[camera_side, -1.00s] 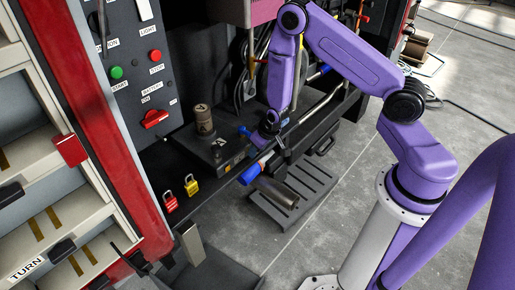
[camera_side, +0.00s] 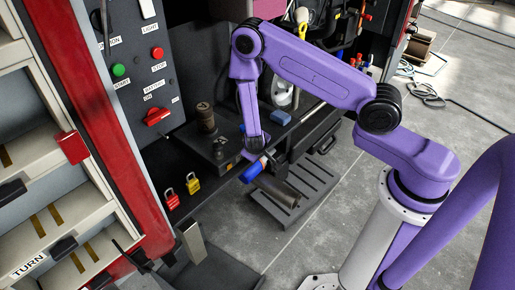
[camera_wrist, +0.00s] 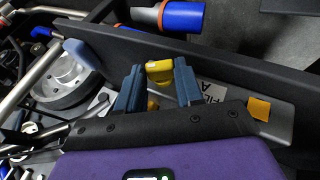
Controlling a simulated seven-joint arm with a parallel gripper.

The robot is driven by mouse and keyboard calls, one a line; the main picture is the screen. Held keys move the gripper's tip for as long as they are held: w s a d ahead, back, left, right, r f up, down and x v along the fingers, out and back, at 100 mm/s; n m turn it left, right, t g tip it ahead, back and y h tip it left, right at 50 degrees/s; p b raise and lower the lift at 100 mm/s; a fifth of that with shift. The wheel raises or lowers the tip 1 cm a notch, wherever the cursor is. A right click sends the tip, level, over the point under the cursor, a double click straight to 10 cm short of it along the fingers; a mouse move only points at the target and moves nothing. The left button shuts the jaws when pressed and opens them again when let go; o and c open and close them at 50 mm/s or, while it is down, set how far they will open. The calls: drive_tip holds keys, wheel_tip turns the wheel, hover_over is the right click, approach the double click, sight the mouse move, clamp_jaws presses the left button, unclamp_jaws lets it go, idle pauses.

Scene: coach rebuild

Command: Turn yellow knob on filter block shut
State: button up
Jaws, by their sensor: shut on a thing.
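In the wrist view my gripper (camera_wrist: 158,68) has its two blue fingers on either side of the yellow knob (camera_wrist: 159,73), shut on it. The grey filter block (camera_wrist: 280,122) lies beneath, with a white label partly hidden by my gripper; the letters "FIL" show. A second yellow-orange piece (camera_wrist: 259,109) sits on the block to the right of the fingers. In the side view my wrist points down by the dark shelf, and the fingertips and knob are hidden or too small to make out.
A blue nozzle with an orange ring (camera_wrist: 180,15) lies close beyond a dark rail; its blue end also shows in the side view (camera_side: 253,171). A grey round metal part (camera_wrist: 65,80) and pipes crowd the left. Red (camera_side: 171,199) and yellow padlocks (camera_side: 193,184) hang nearby.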

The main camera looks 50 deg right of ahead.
drive_tip(key=shift+a+f+n+h, duration=0.1)
drive_tip(key=shift+a+n+h, duration=0.05)
drive_tip(key=shift+h, duration=0.4)
drive_tip(key=shift+a+f+n+h, duration=0.1)
drive_tip(key=shift+n+h, duration=0.05)
drive_tip(key=shift+h, duration=0.4)
drive_tip(key=o, duration=1)
drive_tip(key=shift+o, duration=0.2)
drive_tip(key=shift+d+r+m+y, duration=0.15)
drive_tip(key=shift+d+m+y, duration=0.2)
drive_tip(key=shift+y, duration=1)
drive_tip(key=shift+d+r+m+y, duration=0.1)
drive_tip(key=shift+d+m+y, duration=0.2)
drive_tip(key=shift+y, duration=1.1)
drive_tip(key=shift+d+r+m+y, duration=0.15)
drive_tip(key=shift+d+m+y, duration=0.15)
drive_tip(key=shift+y, duration=1.05)
